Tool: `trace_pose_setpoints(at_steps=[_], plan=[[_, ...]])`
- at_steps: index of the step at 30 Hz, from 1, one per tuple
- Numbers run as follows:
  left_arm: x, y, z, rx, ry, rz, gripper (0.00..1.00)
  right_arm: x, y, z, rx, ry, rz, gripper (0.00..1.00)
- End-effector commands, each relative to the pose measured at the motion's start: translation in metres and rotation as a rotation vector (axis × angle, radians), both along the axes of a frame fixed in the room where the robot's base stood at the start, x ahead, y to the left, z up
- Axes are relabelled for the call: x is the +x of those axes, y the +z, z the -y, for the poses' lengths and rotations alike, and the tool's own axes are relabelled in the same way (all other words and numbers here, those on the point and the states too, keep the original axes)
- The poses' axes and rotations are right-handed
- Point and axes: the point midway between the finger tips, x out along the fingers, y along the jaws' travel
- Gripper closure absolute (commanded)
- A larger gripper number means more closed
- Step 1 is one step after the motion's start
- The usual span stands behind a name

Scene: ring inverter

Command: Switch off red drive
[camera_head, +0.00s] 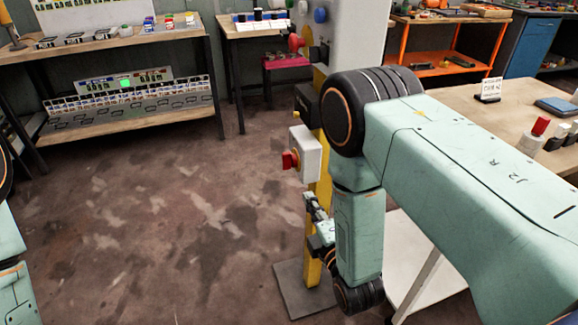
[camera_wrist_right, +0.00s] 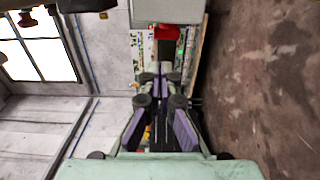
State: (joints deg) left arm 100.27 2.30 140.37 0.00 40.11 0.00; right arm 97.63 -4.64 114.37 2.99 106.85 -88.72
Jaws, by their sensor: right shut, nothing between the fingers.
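A white switch box (camera_head: 308,153) with a red handle (camera_head: 290,160) on its front is mounted on a yellow post (camera_head: 319,200). My right gripper (camera_head: 310,198) is just below the box, its fingers pointing up, shut and empty. In the right wrist view the red handle (camera_wrist_right: 167,32) and part of the white box (camera_wrist_right: 168,10) show beyond the shut fingertips (camera_wrist_right: 156,70), apart from them in the picture. The forearm hides part of the post. Only pieces of my left arm show at the left edge; its gripper is out of view.
A dark box (camera_head: 306,104) sits on the post above the switch. Higher up is another red knob (camera_head: 295,42) by a pale cabinet (camera_head: 345,35). A wooden table (camera_head: 480,115) stands at right, a shelf (camera_head: 130,122) at left. The floor (camera_head: 160,210) left of the post is clear.

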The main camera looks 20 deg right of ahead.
Motion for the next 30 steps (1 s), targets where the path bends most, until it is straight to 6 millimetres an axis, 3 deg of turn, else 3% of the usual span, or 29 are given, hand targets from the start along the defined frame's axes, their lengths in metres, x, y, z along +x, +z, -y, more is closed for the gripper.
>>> trace_pose_setpoints(at_steps=[11, 30], plan=[[0.000, -0.002, 0.000, 0.000, 0.000, 0.000, 1.00, 0.008, -0.001, -0.001, 0.003, 0.002, 0.000, 1.00], [0.000, -0.030, 0.000, 0.000, 0.000, 0.000, 1.00, 0.119, -0.001, -0.006, 0.004, 0.004, 0.002, 1.00]])
